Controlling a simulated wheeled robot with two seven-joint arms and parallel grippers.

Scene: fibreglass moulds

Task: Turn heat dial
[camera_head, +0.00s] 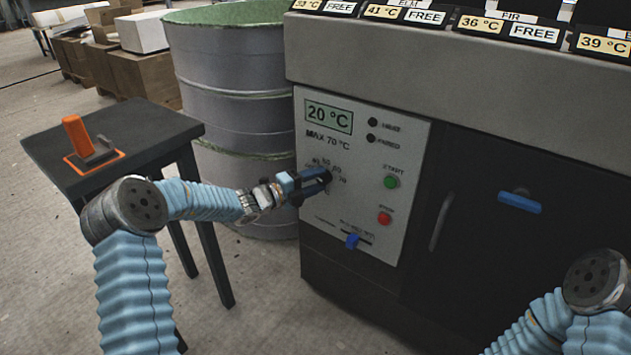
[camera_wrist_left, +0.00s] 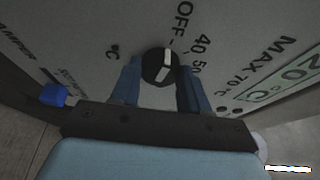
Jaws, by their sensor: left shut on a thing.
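The heat dial (camera_wrist_left: 158,67) is a black round knob with a white pointer, on the grey control panel (camera_head: 345,240) of the machine. My left gripper (camera_head: 322,180) is at the dial, its two blue fingers on either side of it and shut on it. The same gripper (camera_wrist_left: 160,88) shows in the left wrist view, where the pointer and the markings OFF, 40 and 50 are visible. In the head view the gripper hides most of the dial. The display (camera_head: 328,117) reads 20 °C, with MAX 70 °C below. My right gripper is out of view.
A green button (camera_head: 391,182), a red button (camera_head: 384,218) and a blue slider (camera_head: 352,241) sit near the dial. A blue handle (camera_head: 519,203) is on the dark door. A black table (camera_head: 135,140) with an orange tool (camera_head: 76,135) and a large drum (camera_head: 235,75) stand left.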

